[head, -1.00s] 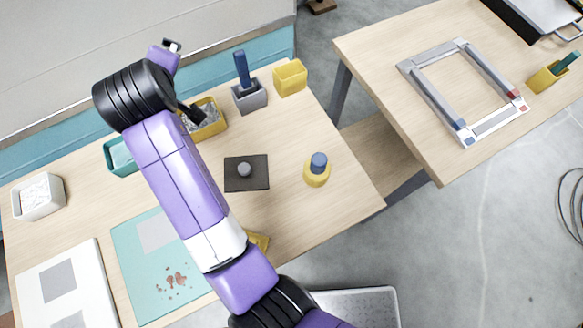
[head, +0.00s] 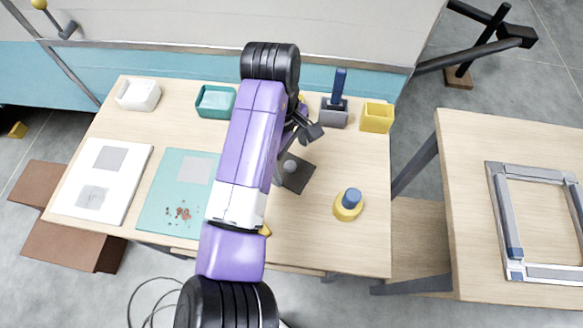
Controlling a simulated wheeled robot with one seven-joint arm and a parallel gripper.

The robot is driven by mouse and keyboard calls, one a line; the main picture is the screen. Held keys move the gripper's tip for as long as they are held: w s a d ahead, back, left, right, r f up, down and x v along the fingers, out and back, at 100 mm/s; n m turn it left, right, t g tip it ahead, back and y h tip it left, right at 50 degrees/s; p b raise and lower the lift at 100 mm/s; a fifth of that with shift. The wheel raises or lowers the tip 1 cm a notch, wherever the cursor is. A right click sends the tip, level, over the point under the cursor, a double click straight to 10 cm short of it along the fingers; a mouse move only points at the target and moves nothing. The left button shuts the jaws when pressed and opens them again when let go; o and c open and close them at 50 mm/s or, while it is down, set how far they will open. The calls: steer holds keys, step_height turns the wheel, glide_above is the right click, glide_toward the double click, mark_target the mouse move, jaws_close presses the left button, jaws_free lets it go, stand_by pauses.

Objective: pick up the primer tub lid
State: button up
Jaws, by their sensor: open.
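The lid (head: 297,181), a dark grey square plate with a round grey knob, lies flat on the wooden table in the head view. Its left edge is partly hidden by my arm. My gripper (head: 302,138) shows only in part, as dark pieces beside my purple forearm, above the lid in the picture. It is open, and I see nothing held in it. Its height over the table is hard to judge. The lid appears to rest on the table, apart from the gripper.
A grey tub (head: 334,118) with a blue-handled tool and a yellow tub (head: 377,118) stand behind right. A blue-topped yellow item (head: 348,206) stands front right. A teal tub (head: 215,102), white tub (head: 138,95), teal mat (head: 160,180) and white board (head: 122,185) are left.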

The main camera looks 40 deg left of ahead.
mark_target(290, 165)
steer(key=shift+f, duration=2.2)
steer(key=c, duration=1.3)
steer(key=shift+w, duration=0.1)
